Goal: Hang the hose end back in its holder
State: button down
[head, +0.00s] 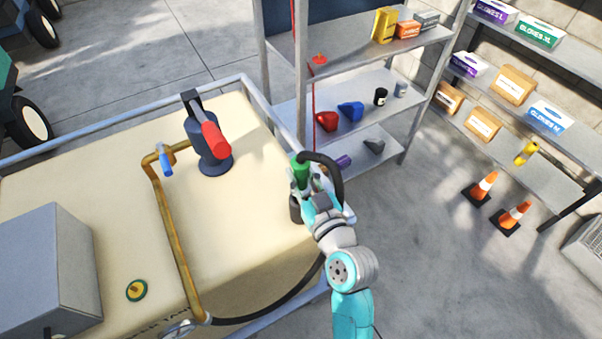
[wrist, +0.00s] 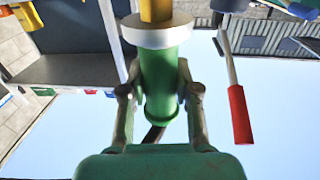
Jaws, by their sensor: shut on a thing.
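The green hose end (head: 300,170) is in my gripper (head: 314,184), near the right edge of the tan container top (head: 262,222). The black hose (head: 333,165) arcs from its upper end. In the wrist view, the fingers of my gripper (wrist: 160,97) close around the green body (wrist: 160,70) from both sides. A white collar (wrist: 157,31) and a yellow tip (wrist: 155,9) show beyond it, the tip cut off by the frame edge. A dark cup-like holder (head: 295,209) stands just below the hose end, partly hidden. I cannot tell whether the tip is inside it.
A dark pump with a red handle (head: 215,140) stands left of my gripper. A brass pipe with a blue-handled valve (head: 166,160) runs along the container top. A grey box (head: 45,265) sits at left. Shelves (head: 275,118) stand behind; cones (head: 482,187) are on the floor.

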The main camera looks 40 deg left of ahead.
aim_at(304, 189)
jog(key=shift+f, duration=1.6)
jog(key=c, duration=0.8)
grip_release()
jog(key=shift+o, duration=0.2)
jog(key=v, duration=1.2)
